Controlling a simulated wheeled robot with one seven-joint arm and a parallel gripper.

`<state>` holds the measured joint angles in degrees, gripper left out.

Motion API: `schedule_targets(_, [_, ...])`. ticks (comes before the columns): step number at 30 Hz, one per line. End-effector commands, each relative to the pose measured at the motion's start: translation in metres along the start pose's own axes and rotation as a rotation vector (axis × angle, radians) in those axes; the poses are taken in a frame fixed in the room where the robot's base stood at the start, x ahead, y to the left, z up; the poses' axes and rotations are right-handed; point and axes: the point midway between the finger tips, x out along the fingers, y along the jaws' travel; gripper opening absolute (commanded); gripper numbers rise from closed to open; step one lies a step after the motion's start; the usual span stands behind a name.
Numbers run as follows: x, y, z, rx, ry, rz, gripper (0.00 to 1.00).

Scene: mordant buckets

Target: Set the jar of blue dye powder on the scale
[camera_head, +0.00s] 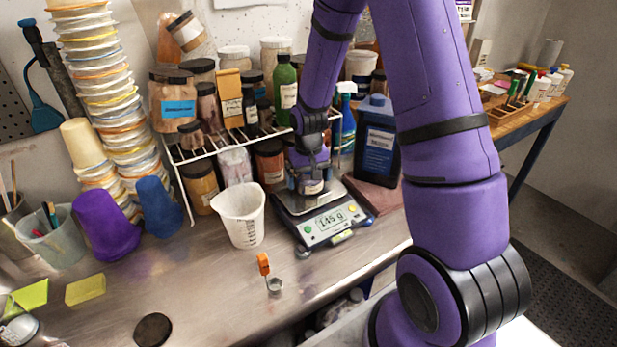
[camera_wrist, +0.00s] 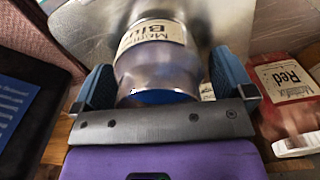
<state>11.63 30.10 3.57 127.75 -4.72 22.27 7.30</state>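The jar of blue dye powder (camera_wrist: 158,60) stands between my gripper's fingers in the wrist view, with a pale label partly reading "Blu" and blue powder showing at its near end. In the head view the jar (camera_head: 312,187) shows low on the pan of the scale (camera_head: 325,222), partly hidden by my gripper (camera_head: 308,172). The scale's display reads about 145 g. In the wrist view my gripper (camera_wrist: 162,80) has a blue finger on each side of the jar, with narrow gaps that look clear of the glass. The bare metal pan (camera_wrist: 85,25) shows around the jar.
A jar labelled Red (camera_wrist: 285,85) stands close to the right finger in the wrist view. A dark blue jug (camera_head: 377,140) stands right of the scale. A white beaker (camera_head: 240,217) and a wire rack (camera_head: 185,157) of jars are at its left.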

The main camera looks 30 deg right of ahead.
Motion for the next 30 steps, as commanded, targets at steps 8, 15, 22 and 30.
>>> schedule_targets(8, [-0.013,0.0,-0.001,0.0,0.003,0.0,1.0])
schedule_targets(15, [-0.057,0.0,-0.001,0.0,0.006,0.001,1.0])
schedule_targets(22, [-0.099,0.0,0.0,0.0,0.003,0.0,1.0])
schedule_targets(30, [-0.124,0.0,0.001,-0.001,0.003,0.001,1.0])
